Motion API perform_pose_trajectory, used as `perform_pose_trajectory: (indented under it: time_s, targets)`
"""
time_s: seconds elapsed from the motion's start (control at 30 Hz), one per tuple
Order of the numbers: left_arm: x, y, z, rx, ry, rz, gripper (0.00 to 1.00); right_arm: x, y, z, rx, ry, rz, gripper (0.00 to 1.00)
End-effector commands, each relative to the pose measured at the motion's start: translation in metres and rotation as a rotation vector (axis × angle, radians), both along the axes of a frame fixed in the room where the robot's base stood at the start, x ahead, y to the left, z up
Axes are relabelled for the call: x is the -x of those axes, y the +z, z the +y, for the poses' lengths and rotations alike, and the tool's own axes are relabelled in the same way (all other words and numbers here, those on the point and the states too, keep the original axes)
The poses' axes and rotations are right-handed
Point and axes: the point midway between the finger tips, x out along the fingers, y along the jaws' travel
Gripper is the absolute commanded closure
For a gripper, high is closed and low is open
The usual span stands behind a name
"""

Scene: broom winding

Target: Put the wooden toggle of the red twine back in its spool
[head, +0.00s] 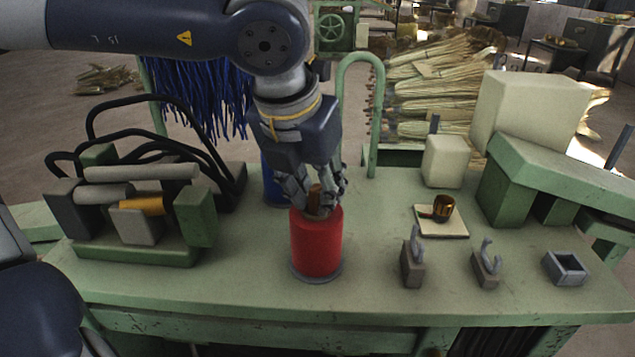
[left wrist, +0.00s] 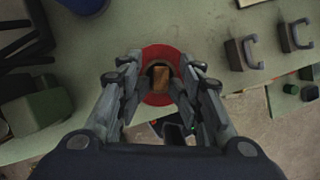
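The spool of red twine (head: 316,245) stands upright on the green bench. The wooden toggle (head: 314,197) shows at the top of the spool. In the left wrist view the toggle (left wrist: 162,77) sits upright within the dark centre hole of the red spool (left wrist: 160,52). My left gripper (head: 318,204) points down at the spool's top, its fingers on either side of the toggle. In the left wrist view its fingers (left wrist: 160,72) are apart, with gaps between them and the toggle. How deep the toggle sits is hard to tell. My right gripper is not in view.
A blue spool (head: 276,180) stands just behind the red one. Two small hook blocks (head: 412,264) (head: 486,266) and a grey open box (head: 566,267) stand to the right. A rack of rollers (head: 140,256) stands to the left. The bench front is clear.

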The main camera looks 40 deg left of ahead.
Motion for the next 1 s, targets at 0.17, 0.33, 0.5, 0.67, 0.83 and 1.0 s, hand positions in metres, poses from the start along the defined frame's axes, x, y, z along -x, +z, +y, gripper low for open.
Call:
perform_pose_trajectory:
  time_s: [0.17,0.33,0.5,0.67,0.83,1.0]
  targets:
    - [0.013,0.043,-0.003,0.001,0.003,-0.021,0.67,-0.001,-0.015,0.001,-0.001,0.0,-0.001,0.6]
    - [0.028,0.078,-0.006,0.001,0.003,-0.02,0.67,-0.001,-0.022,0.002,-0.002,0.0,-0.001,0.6]
    - [0.037,0.102,-0.007,0.001,0.002,-0.018,0.67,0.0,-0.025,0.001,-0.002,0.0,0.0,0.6]
    - [0.041,0.111,-0.008,0.002,0.0,-0.017,0.67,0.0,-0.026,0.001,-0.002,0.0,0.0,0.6]
    - [0.041,0.112,-0.008,0.001,-0.001,-0.017,0.67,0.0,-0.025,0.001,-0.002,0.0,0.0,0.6]
    - [0.041,0.112,-0.008,0.001,-0.001,-0.017,0.67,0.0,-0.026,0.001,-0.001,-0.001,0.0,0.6]
